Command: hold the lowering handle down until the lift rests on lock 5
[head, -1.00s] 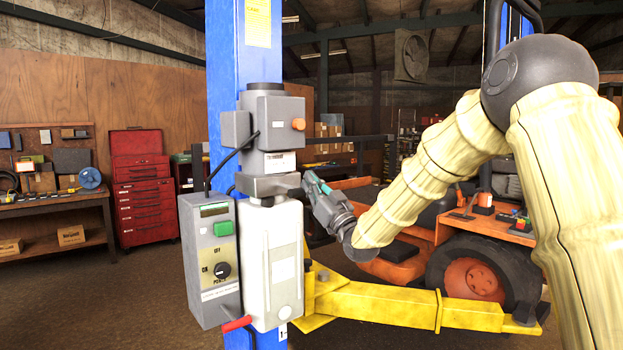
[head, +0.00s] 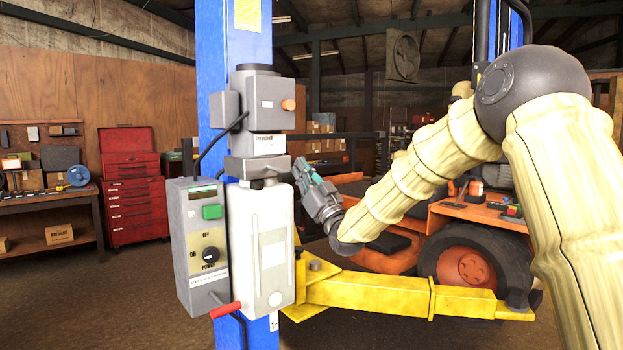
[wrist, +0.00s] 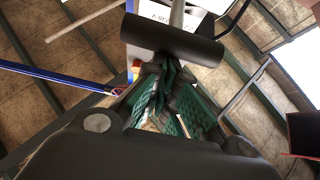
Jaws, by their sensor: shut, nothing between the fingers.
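The blue lift post (head: 232,45) stands left of centre in the head view, with a grey power unit on it. My gripper (head: 298,168) is shut and empty, beside the tank's upper right edge. In the wrist view my closed fingertips (wrist: 168,85) lie just below a dark crosswise cylinder (wrist: 172,40) on a metal rod. I cannot tell whether they touch it, or which part is the lowering handle. Lock 5 is not visible.
A grey control box (head: 203,245) with a green button and knob hangs left of the tank. A red tool cabinet (head: 130,190) and workbench (head: 45,200) stand farther back left.

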